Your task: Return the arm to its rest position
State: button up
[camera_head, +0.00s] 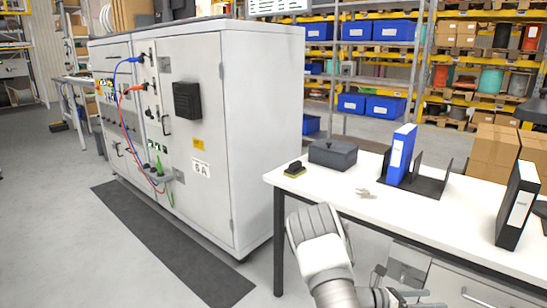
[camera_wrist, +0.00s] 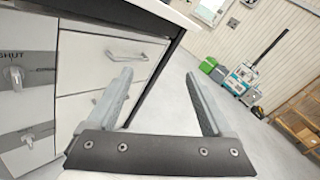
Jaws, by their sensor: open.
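My gripper (camera_wrist: 160,88) is open in the wrist view, with its two grey fingers spread apart and nothing between them. Beyond the fingers is grey floor, with white drawers on the left. In the head view my arm is folded at the bottom centre, in front of the white table (camera_head: 455,220). My gripper (camera_head: 425,298) shows only partly there, low by the table's drawer front and cut by the bottom edge.
A blue binder (camera_head: 400,155) in a black rack, a dark grey box (camera_head: 333,154) and a black binder (camera_head: 517,205) stand on the table. A large grey cabinet (camera_head: 270,110) with plugged cables stands left. The floor between is clear. Cardboard boxes (camera_head: 492,150) stand behind.

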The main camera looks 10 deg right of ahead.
jog(key=s+a+r+m+t+y, duration=0.3)
jog(key=s+a+r+m+y, duration=0.35)
jog(key=a+r, duration=0.4)
jog(key=s+a+r+m+t+y, duration=0.3)
jog(key=s+a+r+m+y, duration=0.3)
jog(key=a, duration=0.7)
jog(key=s+a+r+m+t+y, duration=0.3)
jog(key=s+a+r+m+y, duration=0.2)
jog(key=a+r+m, duration=0.55)
notch_tip(320, 180, up, 21)
jog(key=a+n+p, duration=0.1)
jog(key=n+p, duration=0.1)
jog(key=p, duration=2)
jog(key=shift+w, duration=0.2)
jog(key=shift+a, duration=0.1)
